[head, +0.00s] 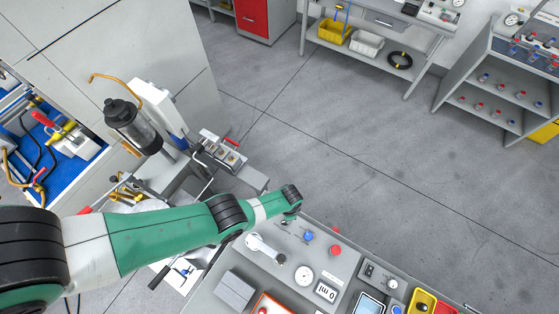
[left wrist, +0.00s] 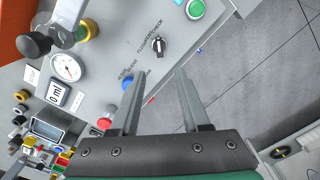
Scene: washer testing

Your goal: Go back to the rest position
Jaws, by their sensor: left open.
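My left arm, green with black joints, reaches in from the left in the head view. Its wrist (head: 290,196) is above the far edge of the grey test panel (head: 345,243); its fingers are hidden there. In the left wrist view my left gripper (left wrist: 160,88) shows two grey fingers spread apart with nothing between them. My right gripper is in neither view.
In the head view, a fixture with a dark cylinder (head: 122,118) stands left beside a clamp block (head: 222,152). A blue-lined tray (head: 75,170) is at far left. Shelves (head: 505,85) and a bench (head: 385,35) stand at the back. The grey floor (head: 330,120) between is clear.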

